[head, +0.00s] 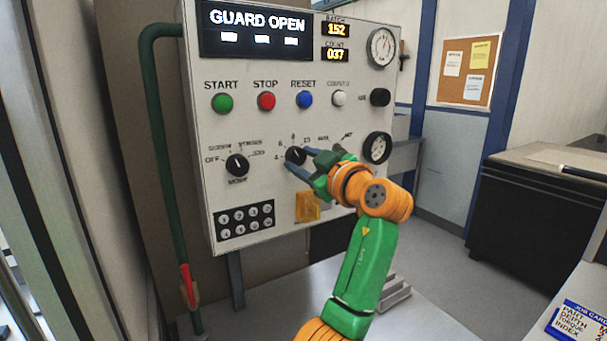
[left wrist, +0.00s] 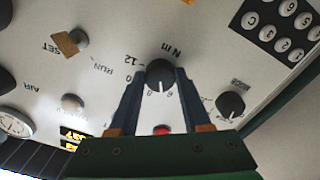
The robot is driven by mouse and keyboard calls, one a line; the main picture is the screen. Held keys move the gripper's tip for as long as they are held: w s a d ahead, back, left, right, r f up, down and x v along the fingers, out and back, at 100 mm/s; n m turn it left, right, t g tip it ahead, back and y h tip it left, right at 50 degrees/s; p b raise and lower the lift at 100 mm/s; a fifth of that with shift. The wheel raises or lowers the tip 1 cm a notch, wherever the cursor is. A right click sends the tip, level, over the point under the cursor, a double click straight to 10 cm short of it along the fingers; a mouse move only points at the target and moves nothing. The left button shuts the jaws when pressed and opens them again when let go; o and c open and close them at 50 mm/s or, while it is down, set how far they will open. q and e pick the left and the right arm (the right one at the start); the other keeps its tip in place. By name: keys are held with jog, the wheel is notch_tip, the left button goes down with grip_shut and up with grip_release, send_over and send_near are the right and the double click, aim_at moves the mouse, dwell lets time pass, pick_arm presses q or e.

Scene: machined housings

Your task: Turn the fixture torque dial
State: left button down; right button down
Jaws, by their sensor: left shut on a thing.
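The torque dial (head: 295,155) is a black round knob on the white control panel, in a ring of numbers. In the left wrist view the dial (left wrist: 160,74) sits beside the letters "N m", its white pointer line towards the bottom of the picture. My left gripper (head: 292,163) is shut on the dial, with one dark blue finger on each side. In the left wrist view the gripper (left wrist: 161,78) shows both fingers reaching the knob. My right gripper is not in view.
The black mode dial (head: 237,165) is left of the torque dial. Above are the green start (head: 222,102), red stop (head: 266,101) and blue reset (head: 305,100) buttons. A keypad (head: 244,220) and yellow tab (head: 307,207) are below. The display (head: 258,30) reads "GUARD OPEN".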

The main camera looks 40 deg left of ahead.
pick_arm(q)
jog(key=n+b, duration=0.1)
jog(key=n, duration=0.1)
jog(key=shift+n, duration=0.4)
jog(key=n, duration=0.2)
jog(key=shift+n+b, duration=0.35)
jog(key=shift+n, duration=0.05)
jog(key=n, duration=0.3)
jog(key=shift+r, duration=0.1)
jog(key=shift+r+n+b, duration=0.1)
jog(key=shift+n+b, duration=0.2)
jog(key=shift+n, duration=1.3)
jog(key=shift+c, duration=1.8)
grip_release()
